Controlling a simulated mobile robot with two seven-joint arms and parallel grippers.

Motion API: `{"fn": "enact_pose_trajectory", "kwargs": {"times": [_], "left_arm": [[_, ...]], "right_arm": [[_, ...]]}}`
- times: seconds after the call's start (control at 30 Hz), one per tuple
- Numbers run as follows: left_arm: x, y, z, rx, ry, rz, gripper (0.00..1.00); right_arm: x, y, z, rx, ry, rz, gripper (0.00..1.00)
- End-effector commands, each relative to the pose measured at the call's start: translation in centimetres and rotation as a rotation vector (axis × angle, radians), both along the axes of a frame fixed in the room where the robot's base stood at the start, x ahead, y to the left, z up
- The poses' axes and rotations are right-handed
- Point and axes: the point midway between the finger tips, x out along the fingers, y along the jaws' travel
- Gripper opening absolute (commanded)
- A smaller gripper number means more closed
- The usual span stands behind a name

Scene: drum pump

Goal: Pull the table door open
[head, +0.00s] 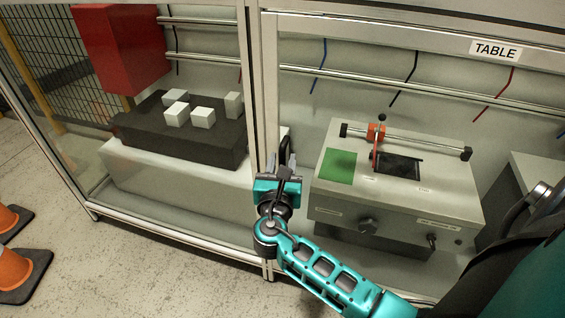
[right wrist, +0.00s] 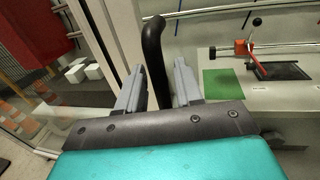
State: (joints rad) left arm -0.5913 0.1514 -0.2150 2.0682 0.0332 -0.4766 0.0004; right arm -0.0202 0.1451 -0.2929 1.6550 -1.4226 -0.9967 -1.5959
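The table door is the right glass panel in a metal frame, with a TABLE sign (head: 496,51) above it. Its black upright handle (right wrist: 153,45) is near the door's left frame post (head: 266,110). My right gripper (head: 287,158) is at this handle. In the right wrist view, the two grey fingers of the right gripper (right wrist: 160,75) are apart, with the handle between them. A gap shows on the right finger's side; the left finger looks close to the handle, and contact is unclear. The handle's lower end is hidden by the gripper. My left gripper is not in view.
Behind the glass stands a grey box (head: 400,190) with a green square (head: 338,166). Behind the left panel are a dark block (head: 180,140) with several white cubes and a red box (head: 122,50). Orange cones (head: 14,270) stand at the left; the floor between is clear.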

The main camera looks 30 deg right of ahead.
Motion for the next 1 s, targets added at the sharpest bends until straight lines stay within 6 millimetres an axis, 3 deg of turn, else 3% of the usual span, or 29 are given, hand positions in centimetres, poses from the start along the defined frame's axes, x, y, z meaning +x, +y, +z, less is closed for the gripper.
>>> {"fn": "enact_pose_trajectory", "kwargs": {"times": [0.37,0.8,1.0], "left_arm": [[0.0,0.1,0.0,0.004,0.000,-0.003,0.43],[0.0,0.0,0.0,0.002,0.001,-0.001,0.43],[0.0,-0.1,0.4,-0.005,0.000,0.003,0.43]], "right_arm": [[0.0,0.0,0.0,0.000,0.000,0.000,0.00],[0.0,-0.1,0.0,-0.001,0.000,0.000,0.00],[0.0,-1.2,0.1,-0.004,0.001,-0.004,0.00]]}}
